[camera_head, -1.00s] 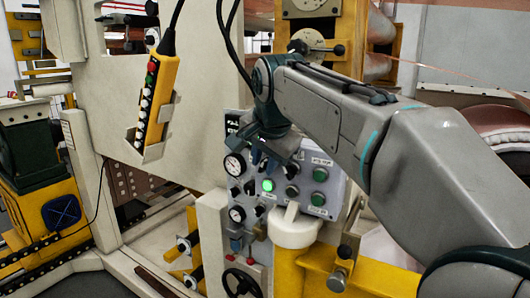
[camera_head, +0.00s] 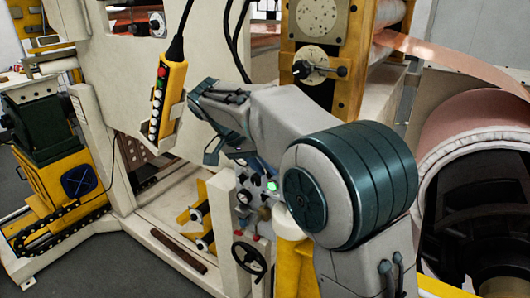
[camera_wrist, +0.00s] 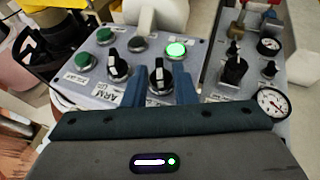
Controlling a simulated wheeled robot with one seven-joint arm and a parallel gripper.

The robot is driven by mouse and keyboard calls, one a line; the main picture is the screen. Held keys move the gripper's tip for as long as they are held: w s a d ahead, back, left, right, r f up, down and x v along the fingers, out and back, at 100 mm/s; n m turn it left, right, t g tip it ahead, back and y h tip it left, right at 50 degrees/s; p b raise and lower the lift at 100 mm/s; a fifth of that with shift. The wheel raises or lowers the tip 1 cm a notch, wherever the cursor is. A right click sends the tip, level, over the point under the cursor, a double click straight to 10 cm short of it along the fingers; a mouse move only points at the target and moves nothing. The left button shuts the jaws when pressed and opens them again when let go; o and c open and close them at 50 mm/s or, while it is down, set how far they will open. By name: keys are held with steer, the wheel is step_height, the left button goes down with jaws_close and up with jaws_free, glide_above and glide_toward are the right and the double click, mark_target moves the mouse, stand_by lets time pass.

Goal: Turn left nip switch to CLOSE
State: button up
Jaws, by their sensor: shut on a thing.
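The grey control panel (camera_wrist: 219,56) fills the upper part of the wrist view. My gripper (camera_wrist: 160,88) has its two blue fingers on either side of a black selector switch (camera_wrist: 159,72) and is shut on it. The knob's white mark points roughly up and down in the picture; its label is hidden or unreadable. A second black selector switch (camera_wrist: 117,66) sits just left of the fingers. A green lamp (camera_wrist: 176,49) glows behind the held switch. In the head view my arm hides most of the panel, though the lit lamp (camera_head: 272,184) shows.
Two green buttons (camera_wrist: 105,35) are at the panel's left. A neighbouring panel with a gauge (camera_wrist: 273,102) and black knobs (camera_wrist: 233,70) lies to the right. In the head view, a yellow pendant (camera_head: 167,100) hangs left of my arm, and a black handwheel (camera_head: 249,259) is below.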

steer(key=shift+w+a+g+h+p, duration=0.1)
steer(key=shift+g+h+p, duration=0.25)
steer(key=shift+p, duration=0.25)
steer(key=shift+f+h, duration=0.1)
steer(key=shift+h, duration=0.25)
steer(key=o, duration=0.6)
steer(key=p+v, duration=0.1)
steer(key=v, duration=1.2)
steer(key=shift+a+r, duration=0.15)
steer(key=shift+r, duration=0.2)
